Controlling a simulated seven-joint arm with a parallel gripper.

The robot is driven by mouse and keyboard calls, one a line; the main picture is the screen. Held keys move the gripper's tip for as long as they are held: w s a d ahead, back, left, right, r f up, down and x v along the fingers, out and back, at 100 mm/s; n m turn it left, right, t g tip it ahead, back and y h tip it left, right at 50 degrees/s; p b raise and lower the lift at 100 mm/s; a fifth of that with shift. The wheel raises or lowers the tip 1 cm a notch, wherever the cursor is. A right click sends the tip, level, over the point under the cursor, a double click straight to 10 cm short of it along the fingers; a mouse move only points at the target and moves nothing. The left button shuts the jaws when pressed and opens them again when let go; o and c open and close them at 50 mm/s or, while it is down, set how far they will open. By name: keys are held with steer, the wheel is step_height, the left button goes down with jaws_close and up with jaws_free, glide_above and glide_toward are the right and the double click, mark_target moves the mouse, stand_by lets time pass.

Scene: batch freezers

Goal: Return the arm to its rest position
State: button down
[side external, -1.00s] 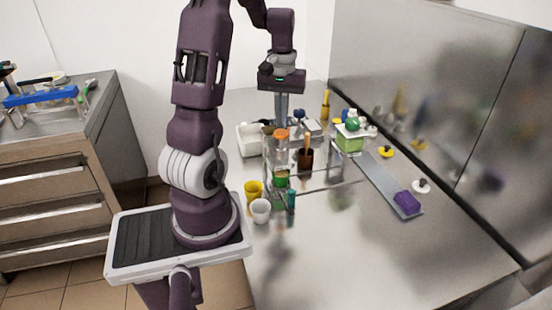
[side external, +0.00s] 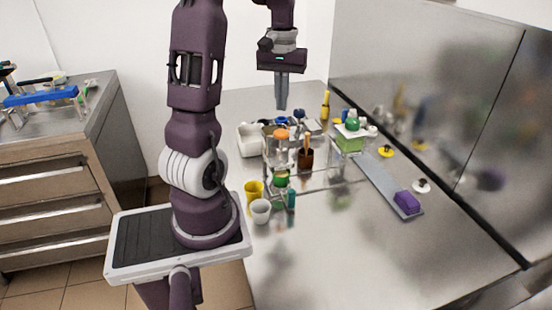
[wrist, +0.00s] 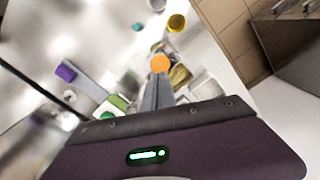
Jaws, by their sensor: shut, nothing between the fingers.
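My gripper (side external: 282,104) is shut and empty. In the side view it hangs pointing down in the air above the far part of the steel counter (side external: 380,260), above the cluster of containers. In the wrist view the closed fingers (wrist: 158,84) point toward an orange-topped item (wrist: 160,63), which is below and apart from them.
Below stand an orange-lidded jar (side external: 281,134), a brown container (side external: 305,160), a white tray (side external: 247,140), a yellow cup (side external: 254,190) and a white cup (side external: 261,211). A purple block (side external: 407,203) lies on a grey strip at right. The front counter is clear.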

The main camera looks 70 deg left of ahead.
steer(key=s+d+r+m+t, duration=0.15)
steer(key=d+r+m, duration=0.25)
steer(key=d, duration=0.7)
steer(key=d+r+m+t, duration=0.2)
steer(key=d+r+m, duration=0.15)
steer(key=d, duration=0.85)
steer(key=s+d+f+m+t, duration=0.1)
steer(key=s+d+m+t, duration=0.1)
steer(key=s+d+m, duration=0.2)
steer(key=shift+s+d+f, duration=0.3)
steer(key=shift+s+d, duration=0.65)
steer(key=shift+s, duration=0.25)
